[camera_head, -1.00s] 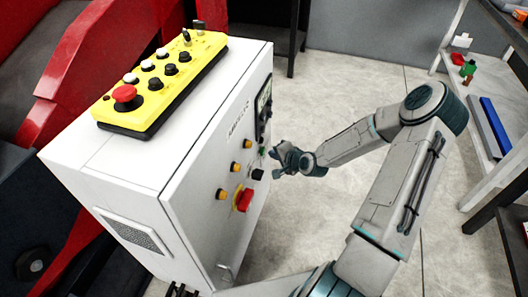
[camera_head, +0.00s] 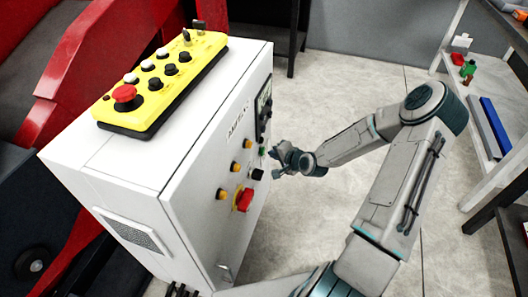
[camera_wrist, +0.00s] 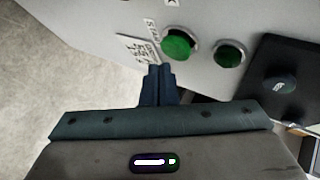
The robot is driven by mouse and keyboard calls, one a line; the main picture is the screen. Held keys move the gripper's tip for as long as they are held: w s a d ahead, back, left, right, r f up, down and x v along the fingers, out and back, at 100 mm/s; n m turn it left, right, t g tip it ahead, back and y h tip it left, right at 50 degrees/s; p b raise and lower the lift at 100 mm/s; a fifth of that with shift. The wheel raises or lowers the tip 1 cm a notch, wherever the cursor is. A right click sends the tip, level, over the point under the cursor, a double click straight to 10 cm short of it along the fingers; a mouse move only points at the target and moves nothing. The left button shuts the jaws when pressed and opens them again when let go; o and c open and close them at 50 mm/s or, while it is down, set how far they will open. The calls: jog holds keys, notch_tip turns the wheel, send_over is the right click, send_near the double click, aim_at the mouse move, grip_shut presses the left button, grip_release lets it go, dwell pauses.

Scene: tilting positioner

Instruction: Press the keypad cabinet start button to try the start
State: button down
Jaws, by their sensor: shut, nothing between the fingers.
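The white keypad cabinet (camera_head: 185,185) stands left of my arm, its front panel facing my gripper. In the wrist view two green buttons sit on the panel: a brighter one (camera_wrist: 179,43) with a small printed label beside it, and a darker one (camera_wrist: 229,54) to its right. The label is too blurred to read surely. In the head view a small green button (camera_head: 263,151) shows just left of my gripper (camera_head: 279,152). My gripper is shut and empty; its fingertips (camera_wrist: 158,70) appear just below the brighter button. I cannot tell whether they touch the panel.
A red knob (camera_head: 244,200) and several amber buttons are on the panel. A black box with a dark round knob (camera_wrist: 278,86) lies right of the green buttons. A yellow control box (camera_head: 160,80) sits on the cabinet top. Open floor lies behind my arm; shelves stand at right.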

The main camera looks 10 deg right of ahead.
jog(key=shift+w+a, duration=0.1)
jog(key=shift+w+a, duration=0.15)
jog(key=shift+a, duration=0.1)
jog(key=shift+w+a, duration=0.2)
jog(key=shift+a, duration=0.2)
dwell(0.8)
jog(key=shift+d, duration=0.1)
jog(key=shift+s+d, duration=0.45)
jog(key=shift+d, duration=0.2)
jog(key=shift+s+d+p, duration=0.2)
jog(key=shift+s+d, duration=0.2)
jog(key=shift+d, duration=0.35)
jog(key=shift+s+d+p, duration=0.2)
jog(key=shift+s+d, duration=0.25)
jog(key=shift+d, duration=0.25)
jog(key=shift+s+d+p, duration=0.2)
jog(key=shift+s+d, duration=0.2)
jog(key=shift+d, duration=0.35)
